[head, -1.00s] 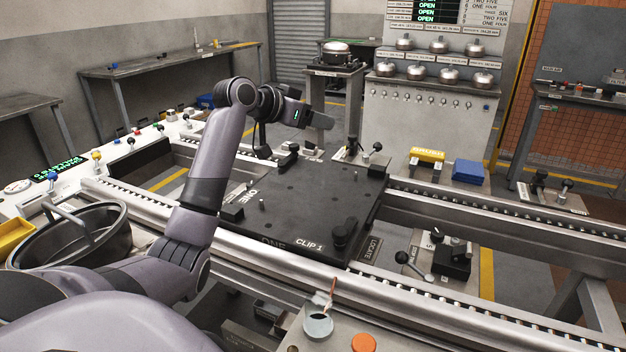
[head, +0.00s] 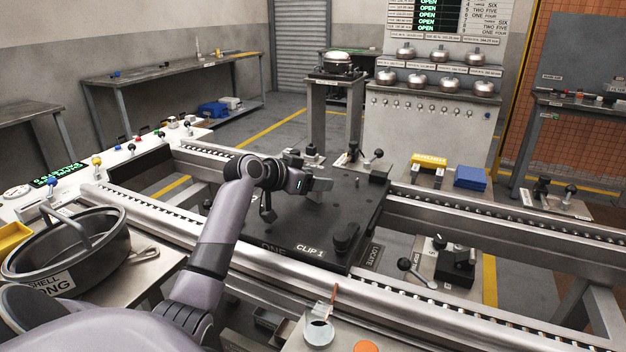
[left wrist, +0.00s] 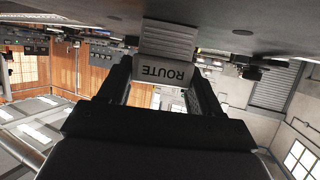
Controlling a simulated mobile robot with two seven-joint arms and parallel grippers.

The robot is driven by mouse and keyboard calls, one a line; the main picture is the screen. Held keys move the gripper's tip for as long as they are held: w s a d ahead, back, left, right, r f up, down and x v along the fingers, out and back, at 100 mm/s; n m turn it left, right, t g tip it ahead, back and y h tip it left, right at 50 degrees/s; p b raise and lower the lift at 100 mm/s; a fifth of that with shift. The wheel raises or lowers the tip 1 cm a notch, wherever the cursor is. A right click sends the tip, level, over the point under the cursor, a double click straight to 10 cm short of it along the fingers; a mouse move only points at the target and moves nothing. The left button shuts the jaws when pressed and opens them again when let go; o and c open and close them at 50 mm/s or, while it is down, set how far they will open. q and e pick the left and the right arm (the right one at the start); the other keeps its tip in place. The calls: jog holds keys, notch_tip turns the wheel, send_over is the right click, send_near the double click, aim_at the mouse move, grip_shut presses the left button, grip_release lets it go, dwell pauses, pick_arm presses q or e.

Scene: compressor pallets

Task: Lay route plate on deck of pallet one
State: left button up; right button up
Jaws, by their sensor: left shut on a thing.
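Pallet one (head: 330,215) is a black deck marked ONE and CLIP 1, sitting across the roller rails in the middle of the head view. My left gripper (head: 306,186) is over the deck's left-middle part, shut on the route plate (head: 321,184). The plate is a small grey piece and is partly hidden by the gripper. In the left wrist view the route plate (left wrist: 163,72) shows its upside-down word ROUTE between the fingers (left wrist: 160,88). The dark deck (left wrist: 110,18) spans the top of that view, close to the plate. I cannot tell whether they touch. My right gripper is out of view.
A black knob-like clamp (head: 345,238) stands on the deck's front right, and small posts stand along its far side. A grey pot (head: 100,262) stands at the left. A yellow block (head: 429,161) and a blue block (head: 470,177) lie beyond the rails.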

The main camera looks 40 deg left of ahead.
pick_arm(q)
jog(key=o, duration=1.1)
jog(key=shift+c, duration=0.2)
jog(key=shift+r, duration=0.1)
jog(key=d+v, duration=0.1)
jog(key=v, duration=1.1)
jog(key=shift+a, duration=0.45)
